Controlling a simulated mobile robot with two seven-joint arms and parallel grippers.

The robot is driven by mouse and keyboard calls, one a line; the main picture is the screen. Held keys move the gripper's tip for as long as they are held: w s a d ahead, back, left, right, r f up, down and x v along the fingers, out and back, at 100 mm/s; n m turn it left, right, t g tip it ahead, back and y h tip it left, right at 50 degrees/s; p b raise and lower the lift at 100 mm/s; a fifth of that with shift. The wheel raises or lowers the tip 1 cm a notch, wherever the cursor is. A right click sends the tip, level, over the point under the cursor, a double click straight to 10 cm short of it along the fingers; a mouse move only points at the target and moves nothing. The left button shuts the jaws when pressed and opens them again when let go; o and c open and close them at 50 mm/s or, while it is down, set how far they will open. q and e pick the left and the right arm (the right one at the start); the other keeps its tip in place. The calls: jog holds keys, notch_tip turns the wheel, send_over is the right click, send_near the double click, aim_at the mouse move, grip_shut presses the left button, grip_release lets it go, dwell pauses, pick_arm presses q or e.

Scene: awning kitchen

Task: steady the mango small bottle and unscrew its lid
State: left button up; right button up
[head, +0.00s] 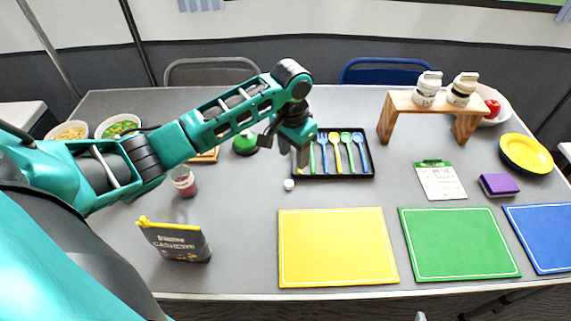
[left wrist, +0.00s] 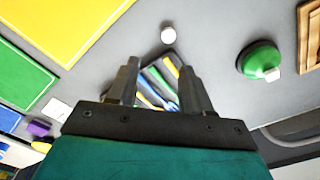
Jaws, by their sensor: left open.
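A small bottle (head: 183,181) with reddish contents stands upright on the grey table at the left, below my left forearm in the head view. I cannot read its label or tell whether it is capped. A small white round piece (head: 289,184) that looks like a lid lies alone on the table; it also shows in the left wrist view (left wrist: 168,35). My left gripper (head: 298,158) is open and empty, above the left end of the utensil tray and behind the white piece. Its two fingers show apart in the left wrist view (left wrist: 158,68). My right gripper is not in view.
A black tray (head: 340,176) holds several utensils. A dark pouch (head: 175,240) stands at front left, and a green object (head: 244,144) behind. Yellow (head: 338,247) and green (head: 458,243) mats lie at front. A wooden stand (head: 430,108) bears two white bottles.

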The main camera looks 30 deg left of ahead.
pick_arm(q)
jog(key=s+d+f+t+h, duration=0.1)
jog(key=s+d+t, duration=0.1)
jog(key=d, duration=0.1)
jog(key=s+d+f+t+h, duration=0.1)
jog(key=s+d+f+t, duration=0.1)
jog(key=d, duration=0.2)
jog(key=s+d+f+t+h, duration=0.1)
jog(key=s+d+t, duration=0.1)
jog(key=d, duration=0.2)
jog(key=shift+d+f+m+t+h, duration=0.15)
jog(key=shift+f+m+t+h, duration=0.15)
jog(key=shift+m+h, duration=0.1)
jog(key=s+a+f+t, duration=0.1)
jog(key=s, duration=0.2)
jog(key=s+a+f+t+y, duration=0.1)
jog(key=s+a+f, duration=0.1)
jog(key=s, duration=0.2)
jog(key=s+a+f+n+t+y, duration=0.1)
jog(key=s, duration=0.3)
jog(key=shift+a+f+t, duration=0.15)
jog(key=shift+f+t, duration=0.1)
jog(key=shift+t, duration=0.05)
